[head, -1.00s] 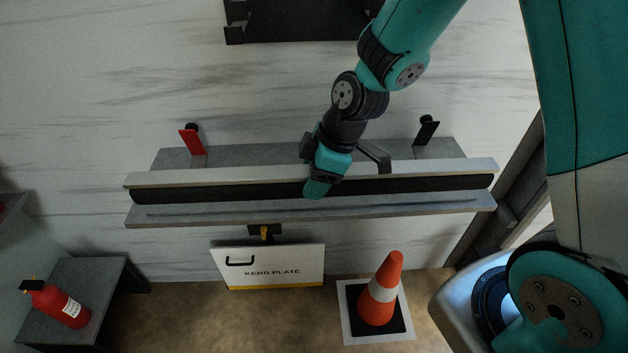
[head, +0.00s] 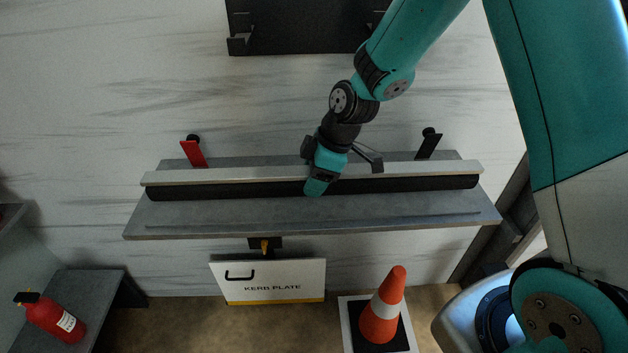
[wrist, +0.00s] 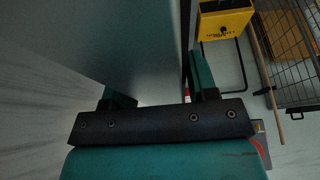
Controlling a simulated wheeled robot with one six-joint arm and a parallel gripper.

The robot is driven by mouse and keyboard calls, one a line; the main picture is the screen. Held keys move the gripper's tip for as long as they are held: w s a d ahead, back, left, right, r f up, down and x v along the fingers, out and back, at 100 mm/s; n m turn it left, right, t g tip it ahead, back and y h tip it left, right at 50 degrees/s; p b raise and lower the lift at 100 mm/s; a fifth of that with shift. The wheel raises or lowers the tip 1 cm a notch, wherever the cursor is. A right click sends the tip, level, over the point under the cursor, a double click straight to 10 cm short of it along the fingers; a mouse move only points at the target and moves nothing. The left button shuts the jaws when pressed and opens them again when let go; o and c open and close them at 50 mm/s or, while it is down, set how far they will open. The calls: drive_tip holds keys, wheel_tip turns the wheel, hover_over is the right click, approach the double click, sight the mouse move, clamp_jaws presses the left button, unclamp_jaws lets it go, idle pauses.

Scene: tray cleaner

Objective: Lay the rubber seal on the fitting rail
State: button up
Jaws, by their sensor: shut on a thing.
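A long straight bar, light grey on top (head: 230,175) with a black strip along its front (head: 400,187), appears to be the rubber seal. My gripper (head: 315,186) is shut on it near its middle and holds it level, lengthwise over a grey shelf (head: 310,209) on the wall. I cannot tell whether it touches the shelf. A thin dark line (head: 420,217) runs along the shelf's front; I cannot tell whether this is the fitting rail. In the wrist view a grey surface (wrist: 125,40) fills the space between my fingers.
A red lever (head: 194,153) and a black lever (head: 429,145) stand at the shelf's back. A black rack (head: 290,35) is above. Below are a "KERB PLATE" panel (head: 270,280), an orange cone (head: 382,315) and a red extinguisher (head: 48,316). The wrist view shows a yellow box (wrist: 224,22).

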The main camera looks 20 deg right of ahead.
drive_tip(key=shift+w+d+f, duration=0.15)
drive_tip(key=shift+w, duration=0.5)
drive_tip(key=shift+f+b, duration=2.25)
drive_tip(key=shift+f, duration=0.55)
drive_tip(key=o, duration=1.3)
drive_tip(key=shift+d+f, duration=0.1)
drive_tip(key=shift+f, duration=0.05)
drive_tip(key=shift+d+r, duration=0.1)
drive_tip(key=shift+r, duration=0.2)
drive_tip(key=v, duration=1.7)
drive_tip(key=shift+s+a+r, duration=0.1)
drive_tip(key=shift+s+a, duration=0.1)
drive_tip(key=shift+a, duration=0.05)
